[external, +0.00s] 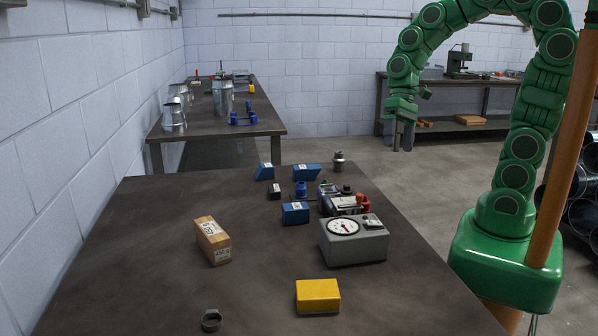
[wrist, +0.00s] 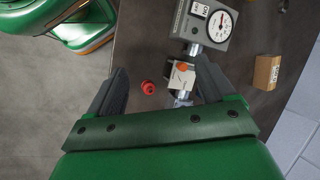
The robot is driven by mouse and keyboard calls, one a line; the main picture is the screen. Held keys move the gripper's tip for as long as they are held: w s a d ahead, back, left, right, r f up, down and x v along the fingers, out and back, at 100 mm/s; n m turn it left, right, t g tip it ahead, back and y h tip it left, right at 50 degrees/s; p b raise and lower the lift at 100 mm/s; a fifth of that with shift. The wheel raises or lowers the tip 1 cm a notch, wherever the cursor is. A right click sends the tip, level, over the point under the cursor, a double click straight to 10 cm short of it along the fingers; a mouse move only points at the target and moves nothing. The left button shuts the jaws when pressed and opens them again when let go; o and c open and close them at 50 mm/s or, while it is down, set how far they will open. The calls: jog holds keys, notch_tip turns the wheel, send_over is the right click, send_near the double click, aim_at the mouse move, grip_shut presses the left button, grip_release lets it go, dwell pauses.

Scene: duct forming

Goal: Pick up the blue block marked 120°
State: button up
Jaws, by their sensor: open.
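Several blue pieces are on the near table in the external view. One slanted blue block (external: 264,172) and another blue block (external: 307,171) lie near the far edge. A third blue block (external: 295,213) with a white label lies closer, left of the gauge box. The labels are too small to read, so I cannot tell which is marked 120°. My gripper (external: 403,138) hangs above and beyond the table's far right side, apart from the blocks. In the wrist view my gripper (wrist: 158,78) is open and empty, and no blue block shows between its fingers.
The grey gauge box (external: 353,242) stands right of the blocks and shows in the wrist view (wrist: 208,22). A metal fitting with an orange part (wrist: 181,75) and a red knob (wrist: 148,87) lie nearby.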

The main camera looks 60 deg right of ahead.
jog(key=w+a+f+m+t+y, duration=0.25)
jog(key=w+m, duration=0.25)
jog(key=w, duration=0.8)
jog(key=w+a+f+m+t+y, duration=0.15)
jog(key=w+m+y, duration=0.3)
jog(key=w, duration=0.85)
jog(key=m+t+h, duration=0.2)
jog(key=m+t, duration=0.4)
jog(key=m, duration=0.7)
send_near(267, 165)
jog(key=shift+w+a+f+n, duration=0.15)
jog(key=shift+w+a+f, duration=0.15)
jog(key=shift+a+f, duration=0.25)
jog(key=shift+w+a+f+n, duration=0.1)
jog(key=shift+w+a+f, duration=0.2)
jog(key=shift+a, duration=0.4)
jog(key=shift+f, duration=0.25)
jog(key=shift+r+x, duration=0.2)
jog(key=shift+x, duration=1.7)
jog(key=shift+r+x, duration=0.2)
jog(key=shift+x, duration=1.7)
jog(key=shift+w, duration=0.2)
jog(key=shift+c, duration=0.3)
jog(key=shift+y, duration=0.3)
jog(key=c, duration=1.2)
